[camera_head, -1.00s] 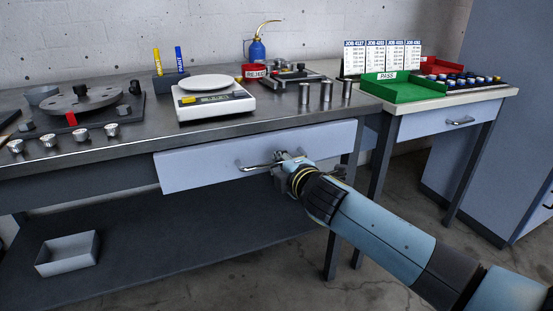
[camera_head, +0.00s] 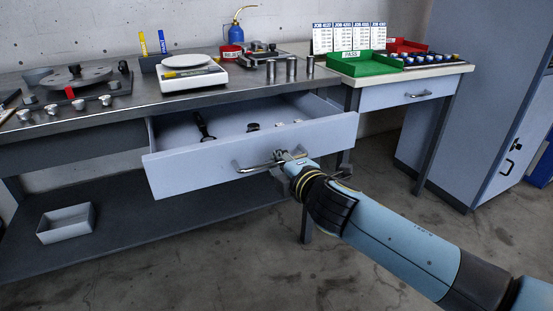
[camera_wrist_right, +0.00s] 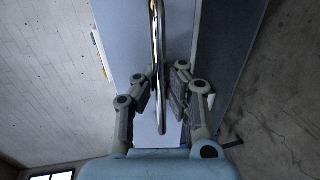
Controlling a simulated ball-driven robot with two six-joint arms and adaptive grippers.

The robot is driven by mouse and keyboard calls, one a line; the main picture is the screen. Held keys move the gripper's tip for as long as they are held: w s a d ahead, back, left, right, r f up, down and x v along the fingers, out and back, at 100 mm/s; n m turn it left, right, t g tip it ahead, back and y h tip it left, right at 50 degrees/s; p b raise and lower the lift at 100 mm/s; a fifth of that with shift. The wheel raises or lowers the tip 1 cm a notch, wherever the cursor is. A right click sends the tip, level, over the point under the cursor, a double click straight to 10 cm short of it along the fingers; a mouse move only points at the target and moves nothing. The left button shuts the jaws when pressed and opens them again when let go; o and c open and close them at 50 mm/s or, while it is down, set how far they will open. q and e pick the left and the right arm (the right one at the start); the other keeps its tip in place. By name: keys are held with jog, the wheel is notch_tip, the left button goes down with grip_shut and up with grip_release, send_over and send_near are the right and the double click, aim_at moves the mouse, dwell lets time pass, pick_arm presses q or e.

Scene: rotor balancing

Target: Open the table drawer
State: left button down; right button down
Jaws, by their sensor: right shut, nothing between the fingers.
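The table drawer (camera_head: 205,172) is pulled out from under the steel workbench, with its inside in view. Its metal bar handle (camera_head: 252,168) is on the light blue front. My right gripper (camera_head: 284,158) is at the right part of this handle. In the right wrist view, the fingers of my right gripper (camera_wrist_right: 164,92) lie on both sides of the handle bar (camera_wrist_right: 158,45); the gripper is shut without a grip on the bar. My left gripper is out of view.
Inside the drawer lie a dark tool (camera_head: 203,127) and small parts. A scale (camera_head: 193,78) and metal cylinders (camera_head: 291,68) stand on the workbench (camera_head: 240,95). A grey bin (camera_head: 66,224) sits on the lower shelf. The floor before the drawer is clear.

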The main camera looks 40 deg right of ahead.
jog(key=c, duration=2.1)
grip_release()
jog(key=shift+s, duration=0.1)
jog(key=o, duration=0.7)
jog(key=v, duration=1.2)
